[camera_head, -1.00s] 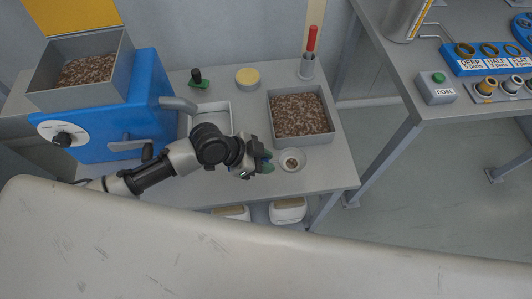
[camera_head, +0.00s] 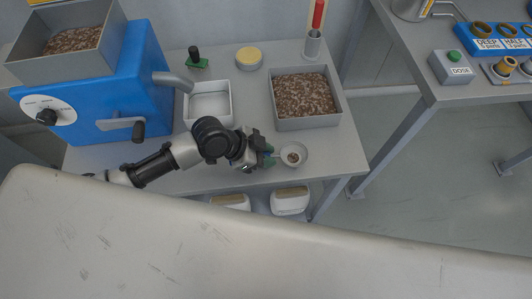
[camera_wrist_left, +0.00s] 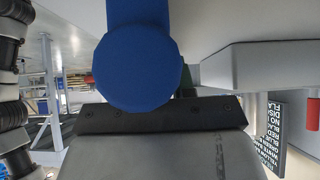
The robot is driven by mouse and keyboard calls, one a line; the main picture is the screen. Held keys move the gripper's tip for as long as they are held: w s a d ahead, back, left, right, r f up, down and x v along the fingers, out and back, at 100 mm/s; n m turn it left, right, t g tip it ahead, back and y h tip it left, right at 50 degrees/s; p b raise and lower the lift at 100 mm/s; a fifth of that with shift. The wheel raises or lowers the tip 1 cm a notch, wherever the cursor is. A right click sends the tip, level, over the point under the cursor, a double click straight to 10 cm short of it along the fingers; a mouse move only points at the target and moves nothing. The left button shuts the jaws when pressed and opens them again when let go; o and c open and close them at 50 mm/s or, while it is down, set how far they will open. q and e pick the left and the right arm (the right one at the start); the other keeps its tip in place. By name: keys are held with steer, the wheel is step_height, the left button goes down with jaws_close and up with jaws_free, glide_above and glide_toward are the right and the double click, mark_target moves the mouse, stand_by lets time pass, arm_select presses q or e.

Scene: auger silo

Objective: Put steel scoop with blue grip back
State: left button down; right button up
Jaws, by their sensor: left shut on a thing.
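The steel scoop's round bowl (camera_head: 293,155) is in the head view, over the front right of the grey bench, with some brown granules in it. My left gripper (camera_head: 268,152) is shut on its handle, just left of the bowl. In the left wrist view the blue grip (camera_wrist_left: 140,65) is a large round blue end close to the camera, by the dark gripper finger (camera_wrist_left: 150,115). The bowl is not clear in the wrist view. My right gripper is not in view.
A grey bin of brown granules (camera_head: 342,108) stands behind the scoop. A red-handled tool (camera_head: 318,15) stands in a metal holder (camera_head: 312,46). A white tray (camera_head: 229,100), a yellow-topped tin (camera_head: 249,58), a green-based stamp (camera_head: 197,62) and a blue machine (camera_head: 150,75) are leftward.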

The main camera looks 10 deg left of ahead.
arm_select(q)
steer(key=shift+f+b, duration=0.45)
steer(key=shift+f, duration=0.15)
steer(key=c, duration=0.8)
jaws_free()
steer(key=shift+c, duration=0.2)
steer(key=v, duration=1.1)
